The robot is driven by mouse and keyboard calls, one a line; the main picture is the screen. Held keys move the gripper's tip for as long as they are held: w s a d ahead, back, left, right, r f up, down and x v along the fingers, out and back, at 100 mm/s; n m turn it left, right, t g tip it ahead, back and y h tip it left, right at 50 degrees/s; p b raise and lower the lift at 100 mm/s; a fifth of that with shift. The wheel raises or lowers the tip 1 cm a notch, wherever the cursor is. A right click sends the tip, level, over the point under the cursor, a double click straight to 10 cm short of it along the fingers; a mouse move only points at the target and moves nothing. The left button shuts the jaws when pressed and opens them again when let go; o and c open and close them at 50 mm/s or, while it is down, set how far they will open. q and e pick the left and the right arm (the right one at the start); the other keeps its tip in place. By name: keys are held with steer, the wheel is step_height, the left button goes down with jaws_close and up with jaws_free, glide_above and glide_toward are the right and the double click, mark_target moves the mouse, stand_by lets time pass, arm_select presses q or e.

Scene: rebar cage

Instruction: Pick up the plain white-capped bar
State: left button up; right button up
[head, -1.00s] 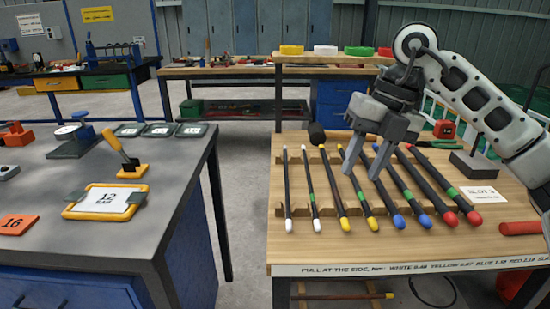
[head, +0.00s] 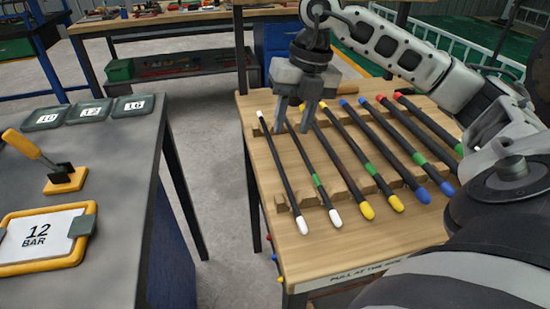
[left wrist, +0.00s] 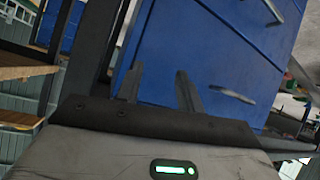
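The plain white-capped bar (head: 282,172) is the leftmost dark bar in the row in the head view. It lies on the wooden notched supports with its near white cap towards me. A second white-capped bar (head: 322,193) with a green band lies just right of it. My right gripper (head: 292,131) is open, its fingers pointing down over the far part of the row. It is right of the plain bar's far end, by the green-banded bar, and hides part of that one. My left gripper (left wrist: 157,76) is open and empty in the left wrist view, before a blue cabinet (left wrist: 215,50).
Yellow-, blue- and red-capped bars lie further right on the wooden bench (head: 264,215). A grey table (head: 125,170) at left holds a yellow-framed sign (head: 45,236) reading "12 BAR" and a yellow-handled lever (head: 62,180). A floor gap separates the two.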

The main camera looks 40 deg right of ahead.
mark_target(278, 160)
steer(key=f, duration=0.2)
steer(key=a+f, duration=0.1)
steer(key=f, duration=0.1)
steer(key=w+a+f, duration=0.1)
steer(key=f, duration=0.2)
steer(key=shift+c, duration=0.4)
jaws_close()
